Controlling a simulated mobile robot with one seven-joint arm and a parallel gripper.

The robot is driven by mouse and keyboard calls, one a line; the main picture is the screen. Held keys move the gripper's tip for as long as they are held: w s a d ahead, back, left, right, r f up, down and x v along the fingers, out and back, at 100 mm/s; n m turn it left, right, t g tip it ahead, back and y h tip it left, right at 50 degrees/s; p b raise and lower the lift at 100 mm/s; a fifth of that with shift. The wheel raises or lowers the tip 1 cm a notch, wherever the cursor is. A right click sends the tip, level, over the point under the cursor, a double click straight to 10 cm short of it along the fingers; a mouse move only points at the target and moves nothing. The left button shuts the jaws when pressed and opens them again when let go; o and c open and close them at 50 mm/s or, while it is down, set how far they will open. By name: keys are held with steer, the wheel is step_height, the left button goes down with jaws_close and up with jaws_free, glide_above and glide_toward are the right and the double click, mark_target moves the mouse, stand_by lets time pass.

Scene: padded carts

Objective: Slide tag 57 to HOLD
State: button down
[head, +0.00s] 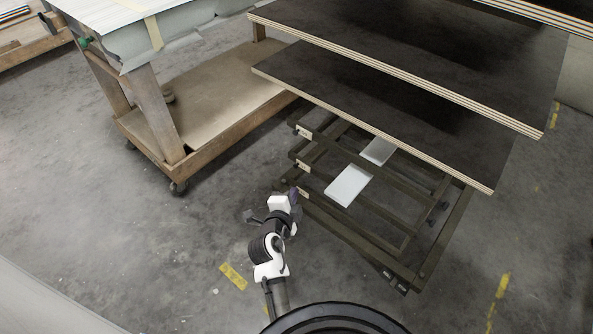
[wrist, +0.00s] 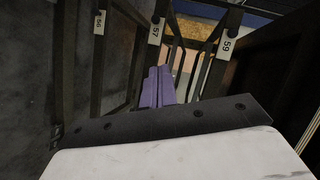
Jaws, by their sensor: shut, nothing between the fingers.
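Tag 57 (wrist: 156,31) is a small white label with dark digits on a dark metal bar, at the top middle of the wrist view. My gripper (wrist: 158,84) has purple fingers, shut together with nothing between them. They show just below tag 57 in that view; I cannot tell whether they touch its bar. In the head view my gripper (head: 294,195) is at the left side of a dark metal frame (head: 352,238), close to its small white tags, which are too small to read there. No HOLD marking can be read in either view.
Tag 56 (wrist: 99,22) and tag 59 (wrist: 227,44) sit on neighbouring bars. Pale panels (head: 348,185) lie across the frame. Dark boards (head: 390,110) overhang it. A wooden cart (head: 205,95) with a padded top stands left. Grey floor (head: 110,245) is open at left.

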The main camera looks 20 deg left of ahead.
steer(key=p, duration=0.1)
glide_toward(300, 164)
steer(key=w+d, duration=0.2)
steer(key=d, duration=0.1)
steer(key=shift+w+a+f, duration=0.2)
steer(key=shift+w+a, duration=0.2)
steer(key=shift+a, duration=0.15)
steer(key=shift+w+a+f, duration=0.25)
steer(key=shift+w+a, duration=0.2)
steer(key=shift+a, duration=0.1)
steer(key=shift+w+a+f, duration=0.4)
steer(key=shift+w+a, duration=0.1)
steer(key=shift+a, duration=0.1)
